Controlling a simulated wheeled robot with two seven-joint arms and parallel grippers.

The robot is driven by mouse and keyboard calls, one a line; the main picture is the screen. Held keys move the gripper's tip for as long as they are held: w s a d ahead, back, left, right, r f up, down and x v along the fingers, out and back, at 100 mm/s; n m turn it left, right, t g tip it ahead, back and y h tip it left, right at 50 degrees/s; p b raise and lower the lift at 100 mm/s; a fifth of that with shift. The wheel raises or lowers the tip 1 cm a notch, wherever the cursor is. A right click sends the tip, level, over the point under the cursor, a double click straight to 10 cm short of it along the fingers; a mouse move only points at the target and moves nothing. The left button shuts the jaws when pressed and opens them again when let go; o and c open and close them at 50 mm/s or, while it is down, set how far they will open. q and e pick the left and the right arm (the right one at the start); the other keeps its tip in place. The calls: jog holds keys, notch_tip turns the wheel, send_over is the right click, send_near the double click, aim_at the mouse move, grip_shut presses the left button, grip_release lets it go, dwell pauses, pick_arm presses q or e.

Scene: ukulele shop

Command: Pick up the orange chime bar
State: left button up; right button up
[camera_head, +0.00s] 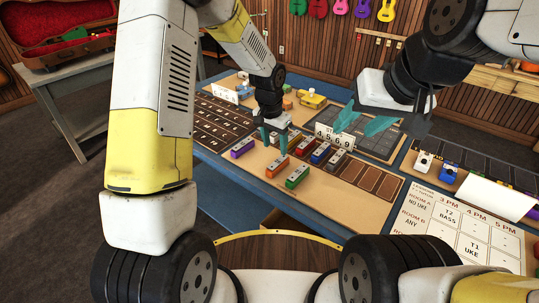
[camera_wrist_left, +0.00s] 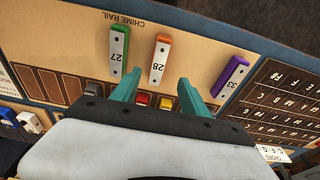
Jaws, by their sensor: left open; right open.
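The orange chime bar (camera_head: 277,167), marked 28, lies on the tan table mat between a green chime bar (camera_head: 298,176) and a purple one (camera_head: 243,147). It also shows in the left wrist view (camera_wrist_left: 160,56), with the green bar (camera_wrist_left: 119,50) marked 27 and the purple bar (camera_wrist_left: 230,75) marked 33. My left gripper (camera_head: 275,148) is open and empty, just beyond the orange bar, fingers pointing down. In the wrist view its teal fingertips (camera_wrist_left: 159,82) appear either side of the bar's near end; I cannot tell their height. My right gripper (camera_head: 362,124) is open and empty farther right.
Several coloured chime bars sit in a row on the rail, including a red one (camera_head: 305,145) and a blue one (camera_head: 320,153). A number card (camera_head: 333,137) stands behind them. A dark chord chart (camera_head: 222,121) lies at left, a printed schedule (camera_head: 464,226) at right.

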aim_at(278, 161)
pick_arm(q)
jog(key=shift+d+f, duration=0.1)
jog(key=shift+f, duration=0.85)
jog(key=f, duration=0.4)
jog(key=w+d+f, duration=0.1)
jog(key=f, duration=0.2)
jog(key=shift+w, duration=0.1)
jog(key=shift+c, duration=0.2)
grip_shut()
